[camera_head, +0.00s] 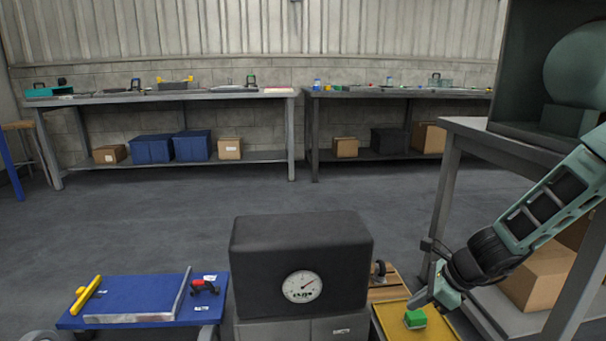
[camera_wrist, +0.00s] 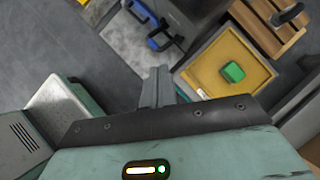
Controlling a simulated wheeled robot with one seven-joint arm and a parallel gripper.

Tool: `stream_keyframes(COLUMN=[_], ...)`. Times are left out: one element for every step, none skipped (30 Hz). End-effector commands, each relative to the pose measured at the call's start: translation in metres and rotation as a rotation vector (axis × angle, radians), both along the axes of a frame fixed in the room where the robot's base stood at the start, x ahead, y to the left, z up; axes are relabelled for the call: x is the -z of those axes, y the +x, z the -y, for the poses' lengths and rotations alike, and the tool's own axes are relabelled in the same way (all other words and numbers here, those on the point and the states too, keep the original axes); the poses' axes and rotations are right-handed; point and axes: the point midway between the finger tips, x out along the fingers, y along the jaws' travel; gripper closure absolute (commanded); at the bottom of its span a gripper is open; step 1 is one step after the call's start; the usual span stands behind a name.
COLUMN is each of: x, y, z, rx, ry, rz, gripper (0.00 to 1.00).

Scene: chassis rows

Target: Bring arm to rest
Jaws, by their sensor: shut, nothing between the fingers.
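My arm reaches in from the right in the head view, bent down toward a yellow tray (camera_head: 447,331). My gripper (camera_head: 420,299) is at its lower end, close to a green block (camera_head: 415,319) in the tray. In the wrist view my gripper (camera_wrist: 158,75) is shut with its fingers together and nothing between them. There the green block (camera_wrist: 232,72) lies in the yellow tray (camera_wrist: 210,52), to the right of the fingers and apart from them.
A dark box with a gauge (camera_head: 300,232) stands front centre. A blue-topped cart (camera_head: 140,318) is at left. A grey bench (camera_head: 470,128) with a large green housing (camera_head: 530,70) is close by my arm at right. Open floor (camera_head: 170,215) lies before the back benches.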

Motion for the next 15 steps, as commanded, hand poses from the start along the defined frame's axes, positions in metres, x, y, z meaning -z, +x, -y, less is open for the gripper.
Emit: stream_keyframes(x=[-0.020, -0.029, -0.041, -0.050, -0.058, -0.069, -0.076, -0.084, -0.093, -0.099, -0.105, -0.112, -0.117, -0.121, -0.126], y=[-0.012, -0.020, -0.034, -0.045, -0.057, -0.074, -0.088, -0.102, -0.122, -0.136, -0.150, -0.168, -0.181, -0.192, -0.205], z=[-0.033, -0.050, -0.071, -0.085, -0.099, -0.116, -0.127, -0.136, -0.148, -0.155, -0.160, -0.165, -0.168, -0.169, -0.170], rx=[-0.204, -0.321, -0.477, -0.593, -0.709, -0.863, -0.979, -1.092, -1.247, -1.358, -1.467, -1.603, -1.697, -1.783, -1.887], ry=[-0.054, -0.081, -0.117, -0.142, -0.166, -0.197, -0.220, -0.243, -0.272, -0.293, -0.314, -0.339, -0.356, -0.373, -0.392], rz=[0.067, 0.104, 0.151, 0.185, 0.220, 0.262, 0.295, 0.327, 0.366, 0.396, 0.424, 0.456, 0.477, 0.497, 0.520], gripper=[1.00, 1.00, 1.00, 1.00, 1.00, 1.00, 1.00, 1.00, 1.00, 1.00, 1.00, 1.00, 1.00, 1.00, 1.00])
